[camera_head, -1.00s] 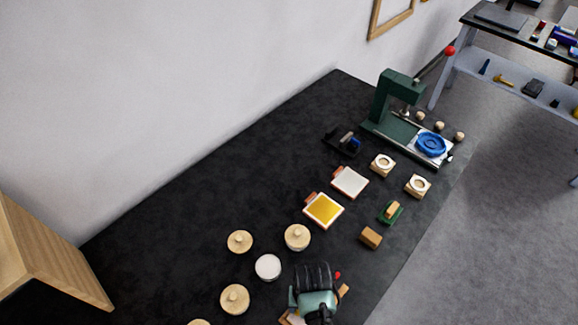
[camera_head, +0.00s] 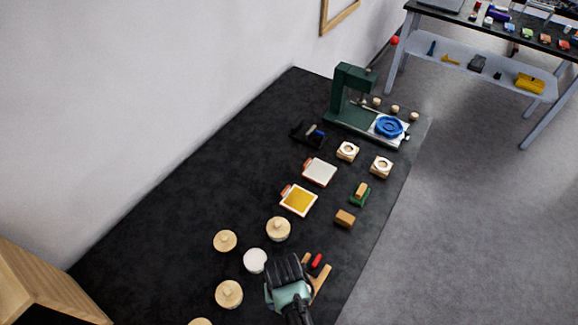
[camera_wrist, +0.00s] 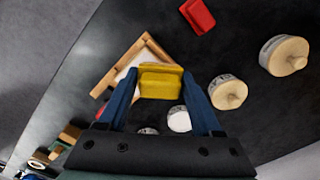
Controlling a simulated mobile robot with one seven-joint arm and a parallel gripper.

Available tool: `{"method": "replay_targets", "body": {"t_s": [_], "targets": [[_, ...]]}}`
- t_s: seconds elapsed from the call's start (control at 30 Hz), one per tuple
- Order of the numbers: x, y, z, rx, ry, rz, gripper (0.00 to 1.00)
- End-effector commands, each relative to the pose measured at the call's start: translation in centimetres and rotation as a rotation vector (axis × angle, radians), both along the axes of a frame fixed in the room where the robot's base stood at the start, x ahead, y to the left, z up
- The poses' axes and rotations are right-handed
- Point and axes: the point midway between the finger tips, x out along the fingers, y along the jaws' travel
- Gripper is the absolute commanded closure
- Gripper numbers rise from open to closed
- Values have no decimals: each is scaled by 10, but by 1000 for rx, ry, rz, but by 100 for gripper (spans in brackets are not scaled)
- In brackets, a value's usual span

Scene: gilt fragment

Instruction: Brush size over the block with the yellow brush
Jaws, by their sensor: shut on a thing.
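In the wrist view my gripper (camera_wrist: 161,88) has its two blue fingers shut on the yellow brush (camera_wrist: 160,76). Behind the brush is a wooden L-shaped frame (camera_wrist: 122,66) with a white block (camera_wrist: 132,64), partly covered by the brush. I cannot tell whether the brush touches the block. In the head view my gripper (camera_head: 287,280) is over the near part of the dark table, left of the wooden frame (camera_head: 322,280). My gripper hides the brush and the block there.
A red piece (camera_head: 316,261) lies by the frame. Several wooden-lidded pots (camera_head: 229,293) and a white-topped pot (camera_head: 256,260) stand to the left. A yellow-filled tray (camera_head: 299,199), a brown block (camera_head: 345,218) and a green press (camera_head: 352,95) are farther along the dark table (camera_head: 190,200).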

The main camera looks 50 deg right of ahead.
Motion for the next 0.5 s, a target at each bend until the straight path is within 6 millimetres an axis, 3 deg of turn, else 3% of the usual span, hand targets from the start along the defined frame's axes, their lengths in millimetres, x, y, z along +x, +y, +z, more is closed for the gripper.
{"method": "replay_targets", "body": {"t_s": [0.3, 0.5], "targets": [[6, -1, 32, 0, 0, 3, 78], [7, -1, 36, 0, 0, 3, 78]]}}
